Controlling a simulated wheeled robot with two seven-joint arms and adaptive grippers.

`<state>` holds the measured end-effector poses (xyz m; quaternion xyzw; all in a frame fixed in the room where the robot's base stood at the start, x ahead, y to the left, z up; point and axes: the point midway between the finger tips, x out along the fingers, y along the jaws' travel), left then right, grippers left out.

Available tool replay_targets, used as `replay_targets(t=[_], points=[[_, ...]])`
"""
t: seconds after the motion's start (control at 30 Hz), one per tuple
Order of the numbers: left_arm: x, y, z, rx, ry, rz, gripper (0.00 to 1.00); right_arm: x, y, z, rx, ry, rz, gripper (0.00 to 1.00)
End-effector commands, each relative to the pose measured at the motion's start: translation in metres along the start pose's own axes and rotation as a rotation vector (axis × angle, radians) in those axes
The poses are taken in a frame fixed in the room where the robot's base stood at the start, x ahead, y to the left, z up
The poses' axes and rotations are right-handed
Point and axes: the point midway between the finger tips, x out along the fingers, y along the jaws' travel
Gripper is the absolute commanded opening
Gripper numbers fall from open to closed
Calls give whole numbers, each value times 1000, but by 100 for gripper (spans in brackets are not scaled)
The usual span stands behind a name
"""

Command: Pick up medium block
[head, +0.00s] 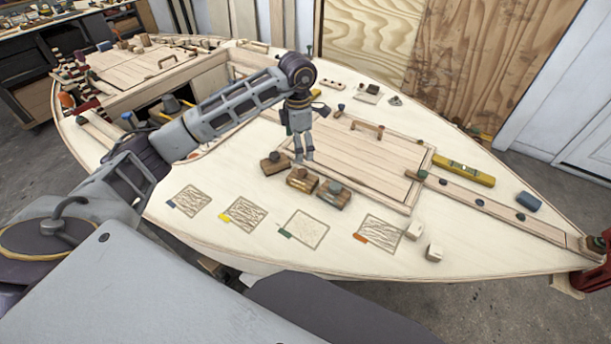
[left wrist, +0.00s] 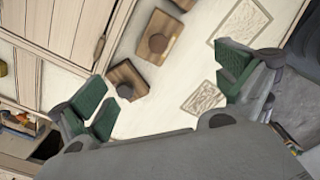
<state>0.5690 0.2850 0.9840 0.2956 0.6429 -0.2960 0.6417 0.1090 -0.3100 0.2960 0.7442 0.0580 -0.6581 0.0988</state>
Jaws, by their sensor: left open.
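Three wooden blocks with dark round knobs stand in a slanting row on the pale deck. In the head view they are the left block (head: 269,168), the middle block (head: 296,184) and the right block (head: 326,200). The left wrist view shows the left block (left wrist: 131,75), the middle block (left wrist: 163,28), which looks larger, and part of the right block at the top edge. I cannot tell for certain which is the medium one. My left gripper (head: 303,156) is open and empty, pointing down above the row; its green-padded fingers (left wrist: 166,92) spread wide. My right gripper is not shown.
A planked hatch (head: 365,160) with a raised frame lies beside the blocks. Several textured squares (head: 303,229) lie nearer me. Two pale small blocks (head: 434,252) stand to the right. A yellow level (head: 463,171) lies beyond. An open cockpit is at the left.

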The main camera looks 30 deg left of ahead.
Motion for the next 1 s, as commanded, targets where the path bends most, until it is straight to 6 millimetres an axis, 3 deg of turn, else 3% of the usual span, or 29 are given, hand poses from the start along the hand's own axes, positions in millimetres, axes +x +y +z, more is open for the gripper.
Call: replay_targets(t=[0.17, 0.53, 0.77, 1.0], points=[[0, 0, 0, 0, 0, 0, 100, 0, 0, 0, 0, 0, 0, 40], [7, 0, 0, 0, 0, -1, 100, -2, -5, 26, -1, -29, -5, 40], [33, -1, 0, 0, 1, -3, 100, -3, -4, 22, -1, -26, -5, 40], [64, 0, 0, 0, 1, -2, 100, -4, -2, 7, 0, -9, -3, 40]])
